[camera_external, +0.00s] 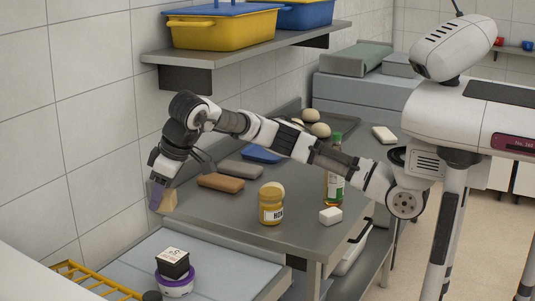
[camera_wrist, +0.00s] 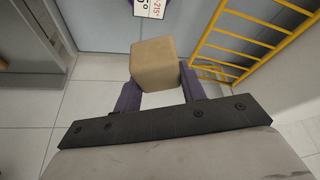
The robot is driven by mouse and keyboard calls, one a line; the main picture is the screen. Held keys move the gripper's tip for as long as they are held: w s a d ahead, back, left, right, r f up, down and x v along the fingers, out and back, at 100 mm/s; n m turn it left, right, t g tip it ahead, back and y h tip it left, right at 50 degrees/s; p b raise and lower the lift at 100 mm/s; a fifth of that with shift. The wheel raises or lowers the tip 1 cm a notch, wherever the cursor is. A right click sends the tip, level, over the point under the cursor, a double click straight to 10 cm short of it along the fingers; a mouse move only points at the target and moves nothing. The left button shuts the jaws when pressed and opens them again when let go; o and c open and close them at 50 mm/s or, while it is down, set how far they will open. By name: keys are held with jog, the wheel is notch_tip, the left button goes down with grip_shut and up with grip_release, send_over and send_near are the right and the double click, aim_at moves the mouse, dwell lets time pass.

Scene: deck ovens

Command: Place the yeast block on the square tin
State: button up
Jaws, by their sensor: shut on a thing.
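My gripper (camera_external: 160,192) is shut on a tan block (camera_external: 169,201), which looks like the yeast block. It is held at the left end of the steel table. In the wrist view the block (camera_wrist: 153,62) sits between the two purple fingers of my gripper (camera_wrist: 160,88). Its far side is hidden. A small black box with a white printed top (camera_external: 172,264) stands on a round white tub with a purple rim (camera_external: 175,286), nearer the camera than the block. This box may be the square tin; I cannot tell surely.
The steel table (camera_external: 300,239) holds a brown slab (camera_external: 220,183), a grey slab (camera_external: 241,169), a honey jar (camera_external: 270,207), a white block (camera_external: 330,215) and a bottle (camera_external: 334,184). A wall shelf (camera_external: 250,52) hangs above my arm.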

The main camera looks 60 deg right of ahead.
aim_at(161, 253)
notch_tip(161, 253, down, 12)
jog(key=shift+f+p, duration=0.1)
jog(key=shift+p, duration=0.65)
jog(key=shift+f, duration=0.1)
jog(key=o, duration=0.5)
jog(key=shift+f, duration=0.1)
jog(key=o, duration=0.5)
jog(key=shift+r, duration=0.25)
jog(key=b+v, duration=0.2)
jog(key=v, duration=1)
jog(key=shift+s, duration=0.1)
